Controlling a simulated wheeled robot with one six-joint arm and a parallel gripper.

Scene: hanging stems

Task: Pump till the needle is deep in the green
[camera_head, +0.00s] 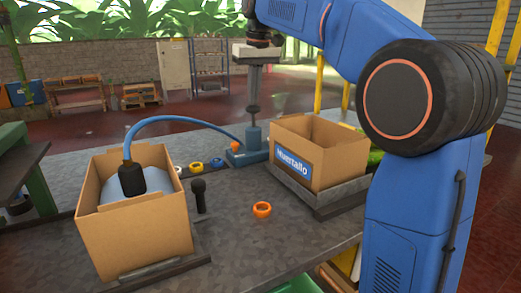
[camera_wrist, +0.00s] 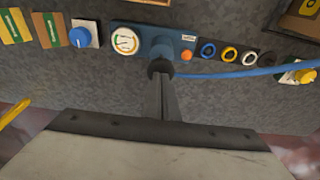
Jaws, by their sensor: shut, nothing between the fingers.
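The blue pump (camera_head: 253,135) stands on the grey table, with a dark knob (camera_head: 253,109) on top. My gripper (camera_head: 254,101) is shut and empty, pointing down right over the knob. In the wrist view my shut fingers (camera_wrist: 161,78) reach down to the dark knob (camera_wrist: 160,67); whether they touch it I cannot tell. The round white gauge (camera_wrist: 125,40) sits left of the pump body (camera_wrist: 165,43) and has coloured marks, green among them. Its needle is too small to read. A blue hose (camera_head: 180,119) runs from the pump to a blue-grey bag (camera_head: 130,180) in the left box.
Cardboard boxes stand at left (camera_head: 135,235) and right (camera_head: 318,155). Coloured rings (camera_wrist: 228,54) and a blue knob (camera_wrist: 80,37) flank the pump.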

